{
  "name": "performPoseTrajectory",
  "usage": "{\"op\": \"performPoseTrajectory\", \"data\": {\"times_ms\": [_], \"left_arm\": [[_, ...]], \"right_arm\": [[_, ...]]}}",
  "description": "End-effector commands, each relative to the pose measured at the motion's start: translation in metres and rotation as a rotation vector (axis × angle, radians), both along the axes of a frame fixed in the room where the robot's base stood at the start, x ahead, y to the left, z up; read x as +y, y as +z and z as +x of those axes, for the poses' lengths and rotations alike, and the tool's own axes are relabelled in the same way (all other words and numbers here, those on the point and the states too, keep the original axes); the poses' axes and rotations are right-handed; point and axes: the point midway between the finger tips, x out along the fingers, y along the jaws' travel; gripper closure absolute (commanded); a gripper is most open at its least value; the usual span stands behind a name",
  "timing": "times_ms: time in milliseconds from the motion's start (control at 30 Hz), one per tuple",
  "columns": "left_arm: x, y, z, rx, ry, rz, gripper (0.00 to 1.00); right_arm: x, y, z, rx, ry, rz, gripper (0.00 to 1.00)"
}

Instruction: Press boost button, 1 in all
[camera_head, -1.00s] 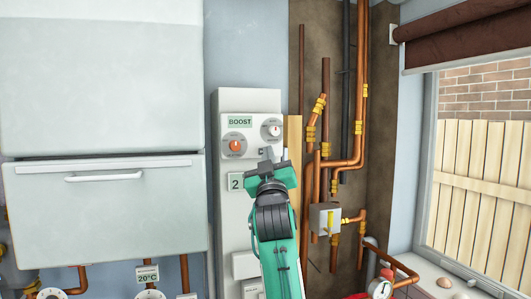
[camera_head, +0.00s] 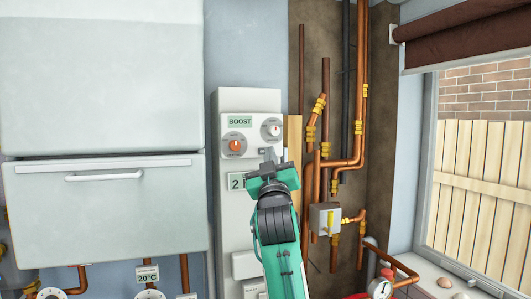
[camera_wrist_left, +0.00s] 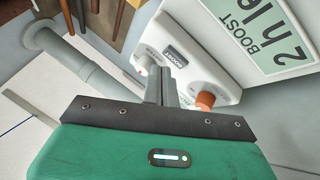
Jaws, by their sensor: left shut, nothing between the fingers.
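The white control panel (camera_head: 253,105) carries a green BOOST label (camera_head: 240,121), an orange knob (camera_head: 234,146) and a white knob (camera_head: 271,129). My left gripper (camera_head: 268,155) is in front of the panel, below the white knob, with its fingers shut and empty. In the left wrist view the shut fingers (camera_wrist_left: 161,85) point at the control box, between the orange knob (camera_wrist_left: 205,101) and the white knob (camera_wrist_left: 140,66). A small dark BOOST marking, apparently the button (camera_wrist_left: 177,57), lies just beyond the fingertips. Contact cannot be told. My right gripper is not in view.
A large white cabinet (camera_head: 105,90) with a handle stands at the left. Copper pipes (camera_head: 361,110) and a grey valve box (camera_head: 325,218) are close on the right. A label (camera_head: 236,181) beside my gripper is partly hidden.

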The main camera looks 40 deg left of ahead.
Motion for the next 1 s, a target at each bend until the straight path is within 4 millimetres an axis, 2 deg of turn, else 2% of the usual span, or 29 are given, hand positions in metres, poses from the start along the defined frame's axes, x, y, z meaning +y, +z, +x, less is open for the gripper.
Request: {"op": "performPoseTrajectory", "data": {"times_ms": [233,700,1000], "left_arm": [[-0.006,0.0,-0.002,0.0,-0.001,0.0,1.0],[-0.043,0.0,-0.022,-0.001,0.0,0.001,1.0],[-0.044,0.0,-0.023,0.0,0.001,0.001,1.0]], "right_arm": [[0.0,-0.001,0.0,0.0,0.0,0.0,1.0],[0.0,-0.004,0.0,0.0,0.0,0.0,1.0],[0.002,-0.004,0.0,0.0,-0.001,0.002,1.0]]}}
